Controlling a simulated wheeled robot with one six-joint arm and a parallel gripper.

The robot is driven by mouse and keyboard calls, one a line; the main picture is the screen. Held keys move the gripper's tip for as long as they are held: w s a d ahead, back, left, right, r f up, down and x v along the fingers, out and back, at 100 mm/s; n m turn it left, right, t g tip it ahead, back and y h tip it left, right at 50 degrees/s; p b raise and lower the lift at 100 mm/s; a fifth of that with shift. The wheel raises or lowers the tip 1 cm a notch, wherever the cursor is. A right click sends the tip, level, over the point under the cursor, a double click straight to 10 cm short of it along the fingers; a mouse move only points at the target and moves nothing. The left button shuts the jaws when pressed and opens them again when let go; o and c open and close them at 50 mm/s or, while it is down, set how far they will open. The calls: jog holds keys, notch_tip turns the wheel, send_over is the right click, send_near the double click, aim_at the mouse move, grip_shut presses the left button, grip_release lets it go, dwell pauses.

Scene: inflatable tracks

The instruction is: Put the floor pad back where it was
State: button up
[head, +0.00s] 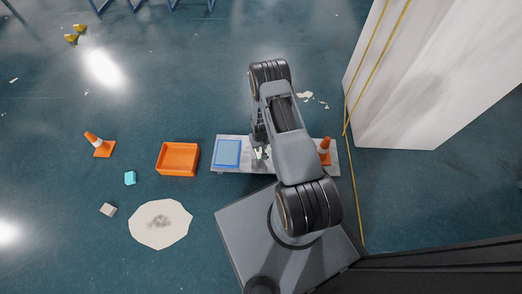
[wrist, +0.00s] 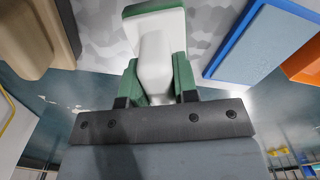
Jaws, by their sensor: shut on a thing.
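My gripper, with green fingers, shows in the wrist view (wrist: 154,82). It is shut on a white piece (wrist: 153,50) with a wide, green-edged far end. I cannot tell whether this piece is the floor pad. A flat, blue-rimmed, grey-blue pad-like thing (wrist: 262,42) lies to the right of the gripper and apart from it. It also shows at the left end of the pale bench in the head view (head: 227,152). In the head view my arm covers most of the gripper and the middle of the bench.
Farther left are another cone (head: 98,145), a cyan block (head: 130,178) and a pale floor patch (head: 160,223). A white wall (head: 420,80) is at right.

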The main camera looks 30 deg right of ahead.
jog(key=shift+w+d+f, duration=0.1)
jog(key=shift+w+f, duration=0.15)
jog(key=shift+f, duration=0.2)
jog(key=shift+f+b, duration=1.15)
jog(key=shift+f, duration=0.25)
jog(key=shift+f, duration=0.1)
jog(key=shift+f, duration=0.15)
jog(key=o, duration=0.8)
jog(key=shift+o, duration=0.2)
